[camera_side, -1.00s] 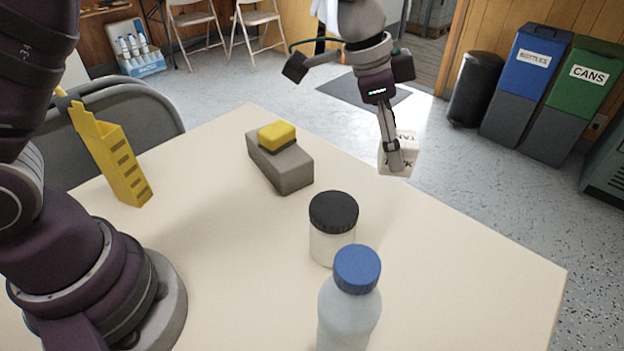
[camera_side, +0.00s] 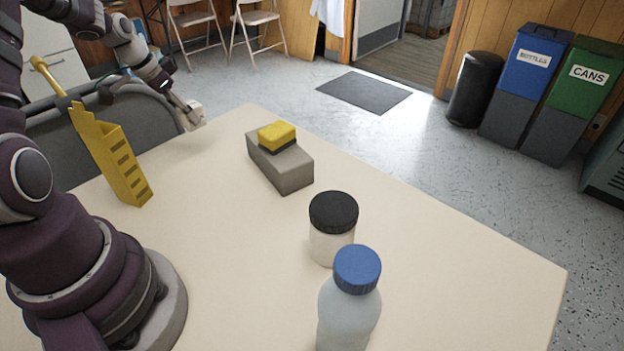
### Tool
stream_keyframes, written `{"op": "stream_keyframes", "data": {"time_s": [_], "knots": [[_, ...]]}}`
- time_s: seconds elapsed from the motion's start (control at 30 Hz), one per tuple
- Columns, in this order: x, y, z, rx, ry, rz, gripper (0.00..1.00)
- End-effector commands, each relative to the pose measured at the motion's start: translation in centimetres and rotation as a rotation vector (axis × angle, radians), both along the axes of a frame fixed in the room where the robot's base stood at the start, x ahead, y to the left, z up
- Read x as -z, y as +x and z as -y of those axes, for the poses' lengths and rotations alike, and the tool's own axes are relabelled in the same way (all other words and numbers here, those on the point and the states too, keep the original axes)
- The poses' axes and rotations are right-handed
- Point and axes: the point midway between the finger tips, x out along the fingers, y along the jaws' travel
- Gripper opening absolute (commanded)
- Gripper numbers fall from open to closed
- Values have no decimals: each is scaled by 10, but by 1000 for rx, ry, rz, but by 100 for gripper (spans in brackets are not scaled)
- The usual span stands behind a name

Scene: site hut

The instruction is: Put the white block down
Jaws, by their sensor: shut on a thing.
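The white block (camera_side: 196,113) is at the back left, near the table's far left edge. My gripper (camera_side: 186,112) is shut on it and partly covers it. The arm reaches in from the upper left, with the gripper slanting down to the right. I cannot tell whether the block touches the table (camera_side: 230,225) or hangs above or just past its edge.
A grey block with a yellow block on top (camera_side: 279,160) lies mid-table. A black-lidded jar (camera_side: 333,228) and a blue-capped bottle (camera_side: 350,305) stand nearer the front. A yellow slotted holder (camera_side: 118,165) stands at left by a grey chair (camera_side: 60,150). The table's right side is clear.

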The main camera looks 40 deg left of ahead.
Motion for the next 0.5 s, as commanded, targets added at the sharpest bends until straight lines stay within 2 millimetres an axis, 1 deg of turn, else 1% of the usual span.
{"op": "stream_keyframes", "data": {"time_s": [0.03, 0.17, 0.3, 0.4, 0.5], "knots": [[12, 0, 1, 0, -5, -3, 4], [33, 0, 1, 0, -3, -2, 4], [62, 0, 1, 1, -4, -3, 4], [71, 1, 1, 0, -1, -1, 4], [71, 1, 0, 1, 1, 0, 4]]}}
